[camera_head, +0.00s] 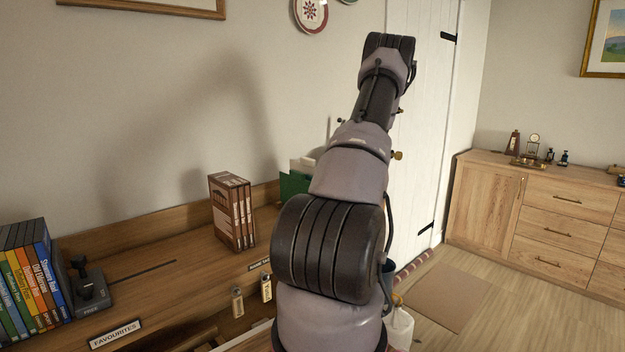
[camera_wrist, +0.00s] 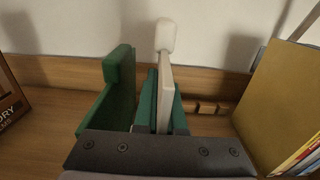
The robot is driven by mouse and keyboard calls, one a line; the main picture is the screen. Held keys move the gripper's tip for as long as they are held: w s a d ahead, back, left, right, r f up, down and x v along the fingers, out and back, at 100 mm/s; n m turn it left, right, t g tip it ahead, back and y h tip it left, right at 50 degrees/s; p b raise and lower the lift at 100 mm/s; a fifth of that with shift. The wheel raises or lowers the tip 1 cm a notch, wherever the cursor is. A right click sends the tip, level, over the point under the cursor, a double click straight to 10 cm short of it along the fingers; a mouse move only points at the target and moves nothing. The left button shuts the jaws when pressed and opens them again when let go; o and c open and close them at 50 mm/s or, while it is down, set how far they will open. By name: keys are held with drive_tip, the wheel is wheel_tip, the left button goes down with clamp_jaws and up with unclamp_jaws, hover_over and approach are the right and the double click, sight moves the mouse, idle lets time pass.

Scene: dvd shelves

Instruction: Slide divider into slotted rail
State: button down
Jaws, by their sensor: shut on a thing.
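My gripper (camera_wrist: 163,112) is shut on a cream divider (camera_wrist: 165,75), with a teal finger on each side of its board. The divider stands roughly upright in the wrist view, its rounded top tab pointing to the wall. In the head view, a cream patch (camera_head: 303,164) shows beside my arm, which hides the gripper. A green divider (camera_wrist: 119,85) stands just left of the held one, apart from it; it also shows in the head view (camera_head: 292,184). A low wooden notched strip (camera_wrist: 207,107), seemingly the slotted rail, shows right of the held divider. The divider's lower edge is hidden.
A yellow case (camera_wrist: 280,100) stands close on the right in the wrist view. Brown cases (camera_head: 231,211) stand left of my arm. Coloured cases (camera_head: 28,280) and a dark bookend (camera_head: 92,285) are at far left.

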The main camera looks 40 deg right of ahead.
drive_tip(key=shift+f, duration=1.75)
drive_tip(key=c, duration=0.9)
unclamp_jaws()
drive_tip(key=s, duration=0.7)
drive_tip(key=s+d, duration=0.1)
drive_tip(key=s, duration=0.2)
drive_tip(key=shift+s, duration=0.35)
